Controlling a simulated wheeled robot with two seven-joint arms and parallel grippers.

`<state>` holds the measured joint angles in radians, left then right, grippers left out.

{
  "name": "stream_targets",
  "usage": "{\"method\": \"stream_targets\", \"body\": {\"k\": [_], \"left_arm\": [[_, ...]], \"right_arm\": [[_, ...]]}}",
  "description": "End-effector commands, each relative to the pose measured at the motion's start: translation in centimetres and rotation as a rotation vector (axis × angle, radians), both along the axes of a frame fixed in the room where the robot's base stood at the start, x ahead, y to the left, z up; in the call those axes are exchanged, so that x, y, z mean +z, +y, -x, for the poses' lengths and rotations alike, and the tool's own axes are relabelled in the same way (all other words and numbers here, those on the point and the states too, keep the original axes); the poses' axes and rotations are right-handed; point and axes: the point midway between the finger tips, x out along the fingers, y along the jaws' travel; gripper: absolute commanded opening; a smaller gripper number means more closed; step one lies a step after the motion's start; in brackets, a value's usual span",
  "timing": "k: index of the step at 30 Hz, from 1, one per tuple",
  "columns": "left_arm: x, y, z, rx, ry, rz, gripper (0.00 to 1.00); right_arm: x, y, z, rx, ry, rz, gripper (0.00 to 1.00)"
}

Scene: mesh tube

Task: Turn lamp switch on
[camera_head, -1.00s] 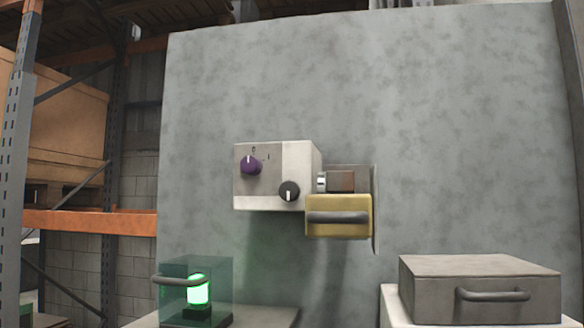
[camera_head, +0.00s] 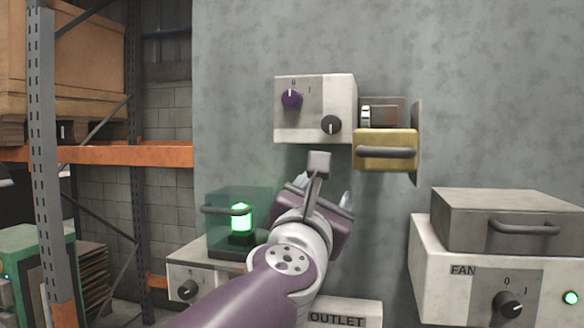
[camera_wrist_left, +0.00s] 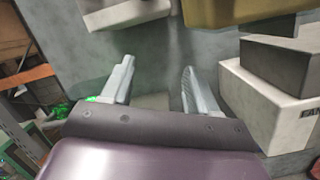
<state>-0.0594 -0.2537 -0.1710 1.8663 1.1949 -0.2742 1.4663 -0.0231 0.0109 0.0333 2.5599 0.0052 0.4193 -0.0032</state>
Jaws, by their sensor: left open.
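A pale switch box (camera_head: 345,90) on the grey wall carries a purple knob (camera_head: 291,99) and a dark knob (camera_head: 331,124). The purple knob's white mark points up toward the "0". A green lamp (camera_head: 241,217) glows inside a clear cover (camera_head: 220,200) at lower left. Another dark knob (camera_head: 188,290) is on the box under the lamp. No label shows which knob is the lamp switch. My left gripper (camera_head: 322,191) is open and empty below the switch box, apart from it. Its two fingers (camera_wrist_left: 157,70) show apart in the left wrist view. My right gripper is out of view.
A yellow handled cover (camera_head: 370,163) juts out right of the switch box. A fan box (camera_head: 440,245) with a dark knob (camera_head: 508,304) and a grey handled cover (camera_head: 480,207) stand at right. An outlet box (camera_head: 345,308) sits at the bottom. Metal shelving (camera_head: 48,180) is at left.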

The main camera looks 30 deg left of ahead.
Motion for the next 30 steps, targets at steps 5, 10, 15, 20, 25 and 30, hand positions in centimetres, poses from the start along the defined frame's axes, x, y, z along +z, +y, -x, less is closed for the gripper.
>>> {"method": "stream_targets", "body": {"k": [5, 10, 15, 20, 25, 30], "left_arm": [[8.2, 2.8, 5.7, -0.022, -0.292, 0.495, 0.59], [10.0, 3.8, 5.2, -0.029, -0.335, 0.581, 0.59], [11.7, 5.4, 1.3, -0.027, -0.332, 0.578, 0.59], [13.1, 6.7, -2.0, -0.029, -0.330, 0.576, 0.59], [13.7, 7.4, -3.9, -0.030, -0.331, 0.575, 0.59], [13.7, 7.6, -4.4, -0.031, -0.330, 0.575, 0.59]], "right_arm": [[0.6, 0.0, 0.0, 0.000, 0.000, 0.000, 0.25], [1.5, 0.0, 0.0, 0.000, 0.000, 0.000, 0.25], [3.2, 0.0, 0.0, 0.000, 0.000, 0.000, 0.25], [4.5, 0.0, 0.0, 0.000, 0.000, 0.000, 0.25], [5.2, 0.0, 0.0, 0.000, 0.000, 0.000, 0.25], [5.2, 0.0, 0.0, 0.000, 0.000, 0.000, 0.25]]}}
